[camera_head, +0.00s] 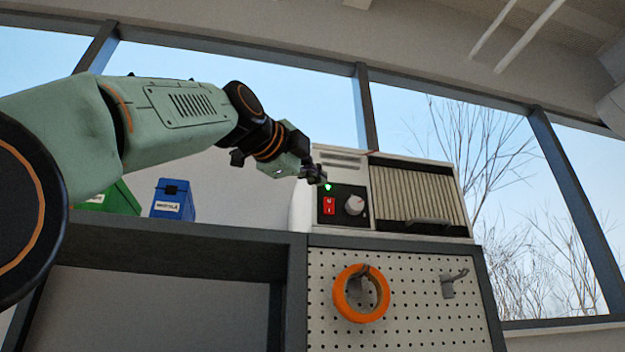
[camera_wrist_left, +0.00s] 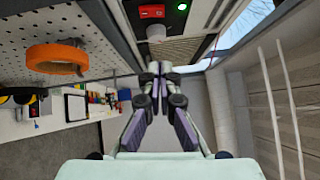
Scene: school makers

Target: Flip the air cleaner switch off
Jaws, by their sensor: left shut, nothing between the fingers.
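The air cleaner (camera_head: 417,197) is a pale box with a ribbed filter front, standing on top of the shelf unit. Its dark control panel carries a red switch (camera_head: 329,206), a light knob (camera_head: 354,204) and a lit green light (camera_head: 327,187). My left gripper (camera_head: 318,176) is shut and empty, in front of the panel, just above the red switch. In the left wrist view the shut fingertips (camera_wrist_left: 159,68) are below the red switch (camera_wrist_left: 152,12) and the green light (camera_wrist_left: 182,6) in the picture. I cannot tell whether the fingers touch the panel. My right gripper is not in view.
A pegboard (camera_head: 400,300) below the cleaner holds an orange tape roll (camera_head: 361,293) and an empty hook (camera_head: 453,283). A blue box (camera_head: 173,200) and a green box (camera_head: 118,200) stand on the shelf at left. Windows lie behind.

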